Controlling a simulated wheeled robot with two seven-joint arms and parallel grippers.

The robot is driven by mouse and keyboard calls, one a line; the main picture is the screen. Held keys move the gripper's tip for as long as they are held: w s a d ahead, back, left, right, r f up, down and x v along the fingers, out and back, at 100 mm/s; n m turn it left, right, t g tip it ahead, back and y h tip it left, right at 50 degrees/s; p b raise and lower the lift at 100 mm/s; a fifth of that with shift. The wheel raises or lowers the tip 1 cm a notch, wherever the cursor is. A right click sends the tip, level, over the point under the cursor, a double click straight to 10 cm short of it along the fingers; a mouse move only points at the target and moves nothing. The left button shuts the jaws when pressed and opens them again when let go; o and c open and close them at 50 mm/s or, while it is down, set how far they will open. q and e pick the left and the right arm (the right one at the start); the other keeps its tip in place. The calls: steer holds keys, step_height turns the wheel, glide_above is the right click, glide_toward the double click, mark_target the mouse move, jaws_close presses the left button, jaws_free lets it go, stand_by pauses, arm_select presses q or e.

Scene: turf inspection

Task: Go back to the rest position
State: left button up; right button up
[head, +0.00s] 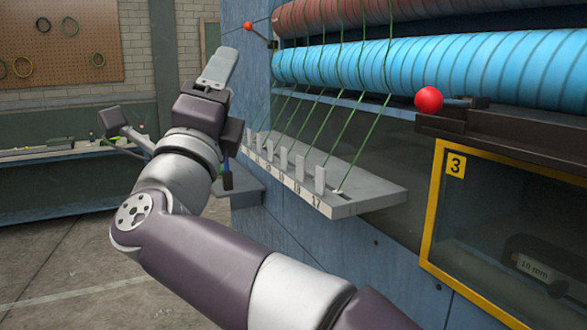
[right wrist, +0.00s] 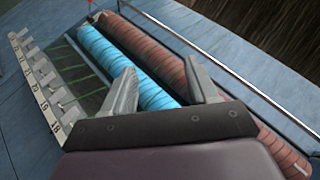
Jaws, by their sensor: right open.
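My right gripper (head: 218,68) is raised in front of the machine's left end in the head view, with its grey fingers pointing up. In the right wrist view the right gripper (right wrist: 164,80) has its two fingers wide apart, with nothing held between them. The blue roller and red roller show behind the fingers there, and I see no finger touching them. My right arm reaches in from the bottom of the head view. My left gripper is not in view.
The blue roller (head: 450,68) lies below the red roller (head: 350,12). Green strands run down to a numbered grey ledge (head: 365,190). A red ball knob (head: 428,99) sits above a yellow-framed window (head: 432,215). A bench (head: 60,205) and pegboard (head: 75,45) stand left, past open floor.

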steer(key=w+a+f+n+g+y, duration=0.3)
steer(key=a+f+n+y, duration=0.1)
steer(key=f+n+y, duration=0.4)
steer(key=w+a+f+n+g+y, duration=0.2)
steer(key=w+a+f+n+y, duration=0.15)
steer(key=f+n+y, duration=0.55)
steer(key=s+d+f+n+g+h+p, duration=0.1)
steer(key=d+f+n+g+h, duration=0.15)
steer(key=f, duration=0.45)
steer(key=s+d+f+n+g+h, duration=0.15)
steer(key=f+n+g, duration=0.25)
steer(key=f, duration=0.4)
steer(key=s+d+f+n+g+h+p, duration=0.1)
steer(key=d+f+n+g, duration=0.2)
steer(key=f, duration=0.4)
steer(key=s+d+f+g+h, duration=0.2)
steer(key=s+d+f, duration=0.3)
steer(key=d, duration=0.3)
steer(key=s+d+f+m+g+h+p, duration=0.1)
steer(key=s+d+f+g+h, duration=0.1)
steer(key=s+d+f, duration=0.3)
steer(key=s+d+f+g+h, duration=0.2)
steer(key=s+d+f+g, duration=0.2)
steer(key=s+d, duration=0.5)
steer(key=d+f, duration=0.1)
steer(key=d, duration=0.2)
steer(key=shift+f+p, duration=0.3)
steer(key=shift+g, duration=0.25)
